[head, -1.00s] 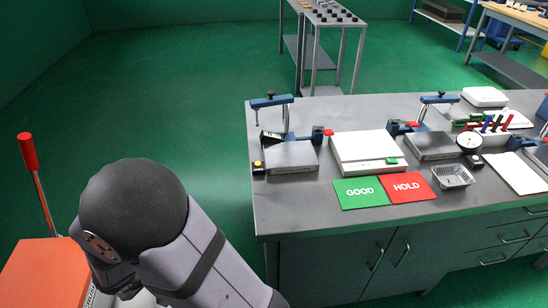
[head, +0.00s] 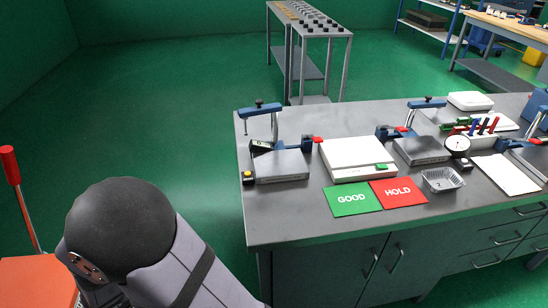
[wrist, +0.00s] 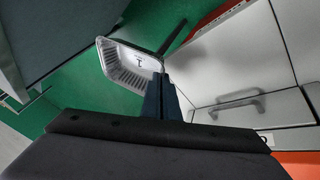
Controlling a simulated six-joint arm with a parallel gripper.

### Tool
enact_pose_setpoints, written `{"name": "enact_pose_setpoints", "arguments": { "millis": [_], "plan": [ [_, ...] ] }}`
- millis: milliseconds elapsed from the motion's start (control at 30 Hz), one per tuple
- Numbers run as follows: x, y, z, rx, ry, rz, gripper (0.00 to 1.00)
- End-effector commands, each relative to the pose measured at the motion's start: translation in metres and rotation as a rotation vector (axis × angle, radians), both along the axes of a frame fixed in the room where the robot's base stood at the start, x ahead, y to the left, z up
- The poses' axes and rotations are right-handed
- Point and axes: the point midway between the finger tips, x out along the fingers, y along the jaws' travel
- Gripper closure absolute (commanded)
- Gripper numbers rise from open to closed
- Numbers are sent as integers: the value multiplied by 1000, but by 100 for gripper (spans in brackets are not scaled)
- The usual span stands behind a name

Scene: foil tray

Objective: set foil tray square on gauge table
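A foil tray (wrist: 130,66), shallow and silvery with ribbed sides and a dark mark inside, shows tilted in the wrist view. My gripper (wrist: 163,80) has its dark fingers close together at the tray's near wall and appears to pinch it. The tips are partly hidden. In the head view my gripper and this tray are not visible. Another foil tray (head: 443,180), marked 2, sits on the bench right of the red HOLD card. Grey flat plates with blue clamp arms stand on the bench, one at left (head: 281,166) and one beside a dial gauge (head: 458,146); I cannot tell which is the gauge table.
The bench (head: 290,222) also carries a white scale (head: 358,155), a green GOOD card (head: 352,200), a red HOLD card (head: 398,192) and a clipboard (head: 506,174). A red-handled lever (head: 10,166) stands at left. The floor between is open.

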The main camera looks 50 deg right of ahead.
Motion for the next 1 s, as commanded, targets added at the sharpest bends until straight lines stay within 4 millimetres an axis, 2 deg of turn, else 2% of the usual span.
{"name": "enact_pose_setpoints", "arguments": {
  "millis": [233,367,533,633,733,800,1000],
  "plan": [
    [2,0,3,-1,-4,-1,100],
    [6,-2,13,-7,-9,-5,100],
    [16,-6,41,-15,-20,-17,100],
    [26,-13,68,-15,-20,-33,100],
    [41,-35,102,-13,-11,-74,100],
    [52,-57,119,-17,-3,-112,100],
    [77,-128,146,-30,5,-221,100]
  ]
}}
